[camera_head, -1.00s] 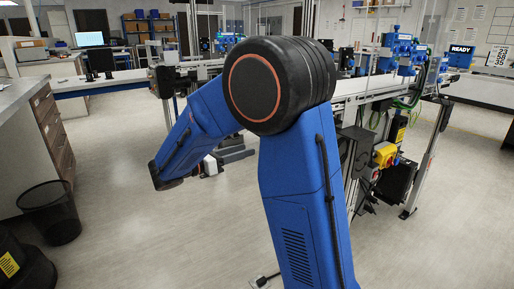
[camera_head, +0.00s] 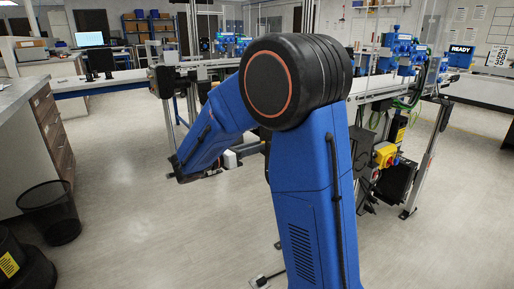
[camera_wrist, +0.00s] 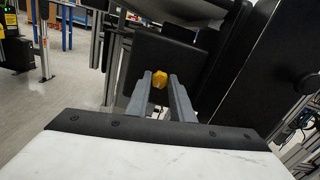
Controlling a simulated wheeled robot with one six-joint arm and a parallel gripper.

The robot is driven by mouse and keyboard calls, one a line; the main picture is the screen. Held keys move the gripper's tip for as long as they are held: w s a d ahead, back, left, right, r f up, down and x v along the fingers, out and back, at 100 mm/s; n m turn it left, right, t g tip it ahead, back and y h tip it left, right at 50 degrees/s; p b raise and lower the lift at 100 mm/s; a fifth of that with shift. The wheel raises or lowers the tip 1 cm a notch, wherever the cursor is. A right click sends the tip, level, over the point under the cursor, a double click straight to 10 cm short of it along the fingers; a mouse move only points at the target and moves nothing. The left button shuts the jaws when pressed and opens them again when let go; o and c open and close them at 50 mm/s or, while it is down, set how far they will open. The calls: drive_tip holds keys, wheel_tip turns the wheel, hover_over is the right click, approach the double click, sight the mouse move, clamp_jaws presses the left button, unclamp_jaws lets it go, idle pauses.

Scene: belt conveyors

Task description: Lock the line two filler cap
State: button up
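In the wrist view, the two grey fingers of my gripper (camera_wrist: 160,82) point away from the camera. A small yellow piece (camera_wrist: 159,80) sits between the fingertips and fills the gap, so the gripper looks shut on it. What the piece is cannot be told at this size. Behind it is a dark flat panel. Blue machine units (camera_head: 400,50) stand on the conveyor at right, and more blue units (camera_head: 230,45) stand farther back. I cannot make out a filler cap or a line number.
The conveyor (camera_head: 372,88) runs behind my arm, with a yellow and red switch box (camera_head: 385,155) on its frame. A black mesh bin (camera_head: 48,208) and a drawer cabinet (camera_head: 50,130) stand at left. Floor at left-centre is clear.

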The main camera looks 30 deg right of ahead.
drive_tip(key=shift+m, duration=0.3)
clamp_jaws()
drive_tip(key=shift+f+m, duration=0.2)
drive_tip(key=shift+m, duration=16.9)
drive_tip(key=o, duration=1)
unclamp_jaws()
drive_tip(key=shift+c, duration=0.2)
